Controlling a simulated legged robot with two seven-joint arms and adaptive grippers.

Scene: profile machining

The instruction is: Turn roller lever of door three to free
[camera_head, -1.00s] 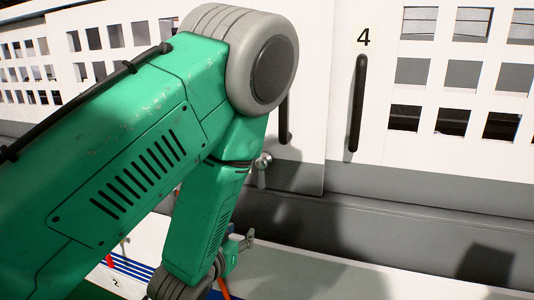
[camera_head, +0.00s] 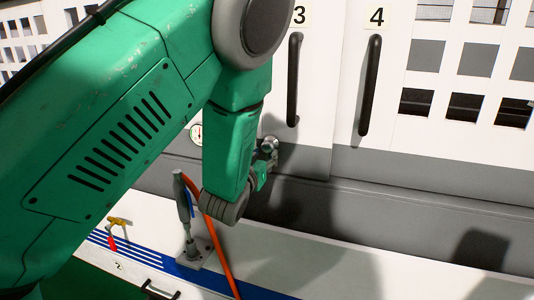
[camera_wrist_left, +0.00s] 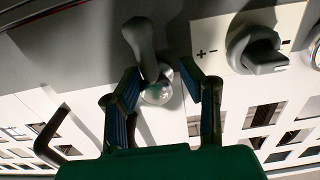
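The roller lever of door three (camera_head: 269,144) has a round silver hub on the grey band below the door's black handle (camera_head: 293,80). In the left wrist view its grey arm (camera_wrist_left: 142,42) extends up from the shiny hub (camera_wrist_left: 157,92). My left gripper (camera_head: 262,176) is right in front of the lever, partly hidden by my green arm in the head view. In the left wrist view the open left gripper (camera_wrist_left: 160,72) has one finger on each side of the lever. I cannot tell whether a finger touches it. My right gripper is out of view.
Door 4's handle (camera_head: 370,85) is to the right. A dial knob with plus and minus marks (camera_wrist_left: 258,50) is beside the lever in the wrist view. A grey post (camera_head: 184,200) and an orange hose (camera_head: 218,250) stand near my forearm. The ledge at right looks clear.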

